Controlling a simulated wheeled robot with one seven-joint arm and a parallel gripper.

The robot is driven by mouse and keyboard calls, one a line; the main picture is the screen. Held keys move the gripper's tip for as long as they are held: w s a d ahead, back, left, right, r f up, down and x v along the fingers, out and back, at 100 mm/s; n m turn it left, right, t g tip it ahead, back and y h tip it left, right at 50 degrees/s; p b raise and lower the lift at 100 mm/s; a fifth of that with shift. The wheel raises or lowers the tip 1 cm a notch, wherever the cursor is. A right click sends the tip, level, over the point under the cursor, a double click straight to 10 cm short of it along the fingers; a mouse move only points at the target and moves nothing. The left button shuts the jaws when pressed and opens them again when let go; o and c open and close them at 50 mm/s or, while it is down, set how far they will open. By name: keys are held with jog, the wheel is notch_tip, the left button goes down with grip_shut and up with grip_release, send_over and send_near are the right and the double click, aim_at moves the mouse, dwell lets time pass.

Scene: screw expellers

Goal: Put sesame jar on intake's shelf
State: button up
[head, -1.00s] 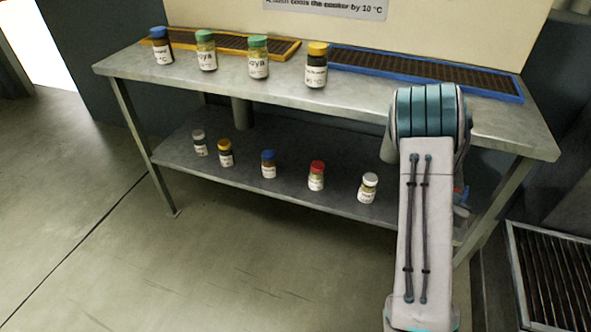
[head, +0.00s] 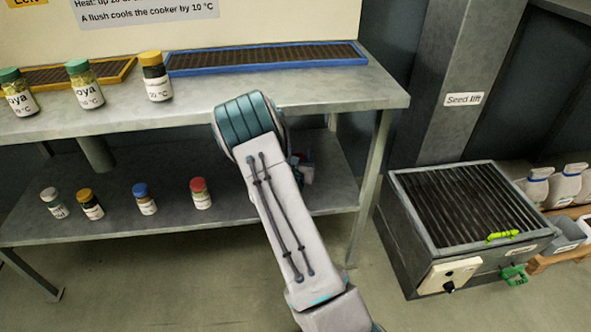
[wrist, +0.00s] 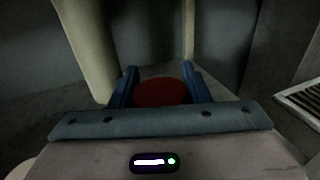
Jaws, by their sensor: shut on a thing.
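My gripper (wrist: 160,72) has its two blue fingers closed on a red-topped thing, seen from above as a dark red round lid (wrist: 160,92) in the wrist view. Its label and body are hidden, so I cannot tell whether it is the sesame jar. In the head view my arm covers most of the gripper, and a bit of blue and red shows beside it at the lower shelf's right end. A grated metal box (head: 408,205) stands at the right beside a column labelled "Seed lift" (head: 463,99). I cannot tell which surface is the intake's shelf.
The table (head: 350,97) holds two green-lidded jars (head: 84,84) and a yellow-lidded jar (head: 156,76). Its lower shelf (head: 115,222) holds several jars, including a red-lidded one (head: 200,193).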

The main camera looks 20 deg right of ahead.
jog(key=shift+w+a+f, duration=0.2)
jog(key=shift+w+f, duration=0.2)
jog(key=shift+w, duration=0.1)
jog(key=shift+f+b, duration=1.1)
jog(key=shift+f, duration=0.75)
jog(key=shift+f, duration=0.2)
jog(key=o, duration=1.2)
jog(key=shift+r, duration=0.15)
